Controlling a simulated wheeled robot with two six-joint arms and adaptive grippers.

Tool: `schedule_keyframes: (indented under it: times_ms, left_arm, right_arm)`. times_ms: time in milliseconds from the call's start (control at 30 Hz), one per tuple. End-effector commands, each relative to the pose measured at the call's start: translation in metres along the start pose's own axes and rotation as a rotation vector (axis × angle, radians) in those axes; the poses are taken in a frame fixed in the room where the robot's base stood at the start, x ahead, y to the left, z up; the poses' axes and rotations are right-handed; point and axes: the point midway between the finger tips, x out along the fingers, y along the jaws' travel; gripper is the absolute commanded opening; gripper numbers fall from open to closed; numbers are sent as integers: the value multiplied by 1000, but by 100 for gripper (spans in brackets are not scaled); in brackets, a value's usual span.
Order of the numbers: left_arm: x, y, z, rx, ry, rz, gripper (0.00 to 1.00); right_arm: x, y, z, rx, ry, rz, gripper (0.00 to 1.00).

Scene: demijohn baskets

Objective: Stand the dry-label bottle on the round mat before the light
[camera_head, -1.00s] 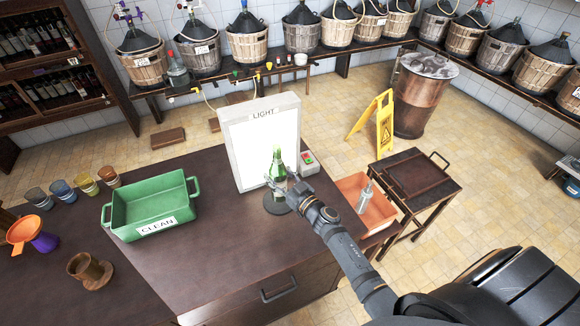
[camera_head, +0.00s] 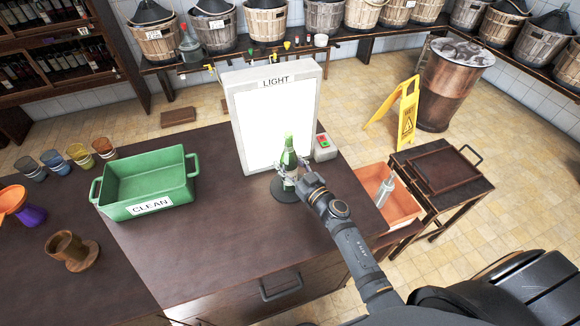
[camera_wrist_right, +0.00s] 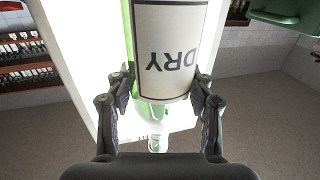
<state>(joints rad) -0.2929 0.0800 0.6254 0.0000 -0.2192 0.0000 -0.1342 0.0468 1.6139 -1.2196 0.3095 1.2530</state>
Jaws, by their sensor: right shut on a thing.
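The green bottle (camera_head: 289,160) is upright in front of the lit light box (camera_head: 270,120). Its white label (camera_wrist_right: 168,50) reads DRY, upside down in the right wrist view. My right gripper (camera_head: 287,174) is shut around the bottle, with a finger on each side of it in the wrist view (camera_wrist_right: 158,98). The round dark mat (camera_head: 279,194) lies on the counter under the bottle. The bottle's base is partly hidden by the gripper, so I cannot tell whether it touches the mat. My left gripper is not in view.
A green CLEAN tub (camera_head: 148,184) stands left on the counter (camera_head: 215,240). Several coloured cups (camera_head: 56,162) and a wooden mug (camera_head: 68,246) are farther left. A switch box (camera_head: 324,146) sits beside the light. An orange bin (camera_head: 402,205) is to the right.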

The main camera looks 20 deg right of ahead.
Motion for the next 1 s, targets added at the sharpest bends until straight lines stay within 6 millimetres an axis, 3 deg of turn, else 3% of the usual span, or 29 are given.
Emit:
schedule_keyframes:
  times_ms: [233, 267, 400, 800, 1000]
  left_arm:
    - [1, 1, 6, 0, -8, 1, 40]
    - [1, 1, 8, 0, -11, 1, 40]
    - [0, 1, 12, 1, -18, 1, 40]
    - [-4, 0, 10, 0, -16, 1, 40]
    - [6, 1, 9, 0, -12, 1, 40]
  right_arm:
    - [0, 0, 4, 1, -2, 0, 3]
    - [-1, 0, 4, 1, -3, 0, 54]
    - [0, 0, 3, 0, -3, 0, 73]
    - [-2, 0, -2, -1, -3, 0, 76]
    - [-45, 0, 4, -2, -7, -1, 76]
